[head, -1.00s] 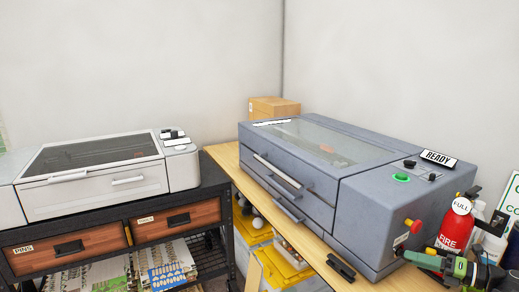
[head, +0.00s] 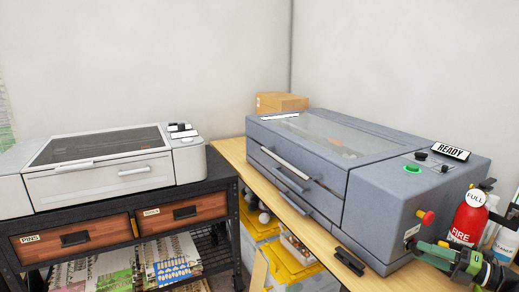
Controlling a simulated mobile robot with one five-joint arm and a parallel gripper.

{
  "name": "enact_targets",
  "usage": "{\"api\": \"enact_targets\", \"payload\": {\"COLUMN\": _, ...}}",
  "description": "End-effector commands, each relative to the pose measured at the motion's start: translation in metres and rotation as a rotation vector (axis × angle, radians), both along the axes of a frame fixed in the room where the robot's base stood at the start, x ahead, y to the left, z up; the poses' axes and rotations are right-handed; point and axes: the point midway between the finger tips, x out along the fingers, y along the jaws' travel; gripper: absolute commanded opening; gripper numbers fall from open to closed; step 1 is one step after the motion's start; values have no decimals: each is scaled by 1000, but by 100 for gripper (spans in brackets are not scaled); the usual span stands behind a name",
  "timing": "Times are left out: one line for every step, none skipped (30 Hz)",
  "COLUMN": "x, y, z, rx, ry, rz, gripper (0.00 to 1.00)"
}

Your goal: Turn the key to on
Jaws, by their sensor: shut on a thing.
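A grey-blue machine (head: 395,205) with a glass lid stands on the wooden bench at the right. Its right-hand face carries a red knob on a yellow base (head: 425,218) and a small white label (head: 412,230). My green and black gripper (head: 413,245) comes in from the lower right, with its tips against this face just under the label. It is shut on the key there. The key is hidden by the fingers, so its angle cannot be told.
A red fire extinguisher (head: 467,222) tagged FULL and bottles stand close behind my gripper. The machine's top has a green button (head: 412,169), black knobs and a READY sign (head: 451,151). A black handle-like piece (head: 349,260) lies at the bench edge. A white machine (head: 100,170) stands left.

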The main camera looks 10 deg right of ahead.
Motion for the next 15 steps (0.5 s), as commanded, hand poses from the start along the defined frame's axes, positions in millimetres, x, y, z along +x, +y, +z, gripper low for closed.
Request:
{"api": "enact_targets", "payload": {"x": 0, "y": -1, "z": -5, "rx": 22, "ry": 9, "rz": -5, "gripper": 0}}
{"api": "enact_targets", "payload": {"x": 0, "y": -1, "z": -5, "rx": 38, "ry": 14, "rz": -5, "gripper": 0}}
{"api": "enact_targets", "payload": {"x": 0, "y": -1, "z": -6, "rx": 59, "ry": 20, "rz": -6, "gripper": 0}}
{"api": "enact_targets", "payload": {"x": 0, "y": -1, "z": -6, "rx": 74, "ry": 24, "rz": -8, "gripper": 0}}
{"api": "enact_targets", "payload": {"x": -1, "y": -1, "z": -6, "rx": 90, "ry": 28, "rz": -8, "gripper": 0}}
{"api": "enact_targets", "payload": {"x": -1, "y": -1, "z": -6, "rx": 111, "ry": 34, "rz": -8, "gripper": 0}}
{"api": "enact_targets", "payload": {"x": -1, "y": -1, "z": -6, "rx": 126, "ry": 38, "rz": -9, "gripper": 0}}
{"api": "enact_targets", "payload": {"x": 0, "y": -1, "z": -6, "rx": 143, "ry": 44, "rz": -10, "gripper": 0}}
{"api": "enact_targets", "payload": {"x": 0, "y": -1, "z": -6, "rx": 162, "ry": 48, "rz": -11, "gripper": 0}}
{"api": "enact_targets", "payload": {"x": 0, "y": -1, "z": -6, "rx": 174, "ry": 51, "rz": -11, "gripper": 0}}
{"api": "enact_targets", "payload": {"x": 0, "y": -1, "z": -6, "rx": 185, "ry": 55, "rz": -11, "gripper": 0}}
{"api": "enact_targets", "payload": {"x": 0, "y": -1, "z": -5, "rx": 196, "ry": 58, "rz": -11, "gripper": 0}}
{"api": "enact_targets", "payload": {"x": 0, "y": -1, "z": -5, "rx": 202, "ry": 59, "rz": -10, "gripper": 0}}
{"api": "enact_targets", "payload": {"x": 0, "y": -1, "z": -4, "rx": 206, "ry": 61, "rz": -11, "gripper": 0}}
{"api": "enact_targets", "payload": {"x": 0, "y": -1, "z": -4, "rx": 208, "ry": 62, "rz": -11, "gripper": 0}}
